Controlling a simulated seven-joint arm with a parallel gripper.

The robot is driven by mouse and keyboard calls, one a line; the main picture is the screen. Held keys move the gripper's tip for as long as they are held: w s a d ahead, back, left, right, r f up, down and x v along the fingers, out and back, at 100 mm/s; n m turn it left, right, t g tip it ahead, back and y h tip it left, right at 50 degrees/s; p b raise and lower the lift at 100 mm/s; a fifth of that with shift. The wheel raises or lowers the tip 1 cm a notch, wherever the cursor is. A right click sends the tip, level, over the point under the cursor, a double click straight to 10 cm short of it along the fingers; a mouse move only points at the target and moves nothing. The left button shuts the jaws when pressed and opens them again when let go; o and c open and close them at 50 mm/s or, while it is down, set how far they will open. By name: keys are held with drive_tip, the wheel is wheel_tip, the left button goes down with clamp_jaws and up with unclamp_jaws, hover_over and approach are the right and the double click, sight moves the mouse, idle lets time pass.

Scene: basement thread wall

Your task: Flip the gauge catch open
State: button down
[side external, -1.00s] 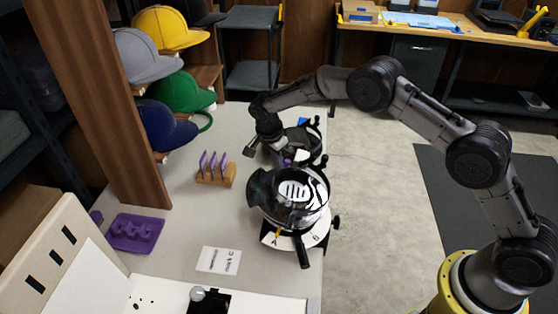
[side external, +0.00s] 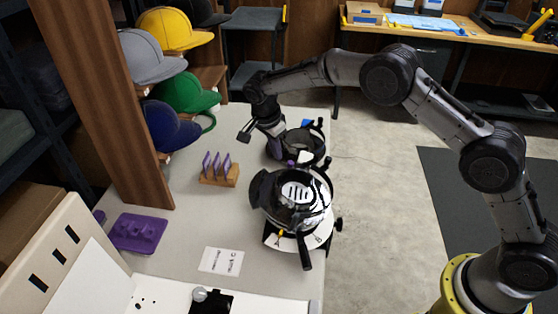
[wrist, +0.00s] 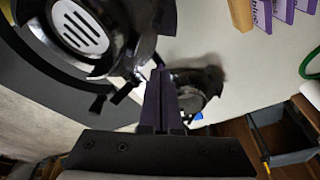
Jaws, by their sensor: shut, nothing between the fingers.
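A round black cap-hooping gauge (side external: 297,192) with a white striped pad stands on the table on a white dial plate. It also shows in the wrist view (wrist: 85,28), at the upper left. A second round black fixture (side external: 306,140) stands just behind it. The catch cannot be made out for certain; a small black lever (wrist: 122,92) at the gauge's edge shows beside my fingers in the wrist view. My gripper (wrist: 160,78) is shut and empty, its two dark purple fingers together.
A wooden block with purple tags (side external: 219,170) stands left of the gauge.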

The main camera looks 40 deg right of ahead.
drive_tip(key=v, duration=0.3)
drive_tip(key=shift+a+r, duration=0.1)
drive_tip(key=shift+r, duration=0.15)
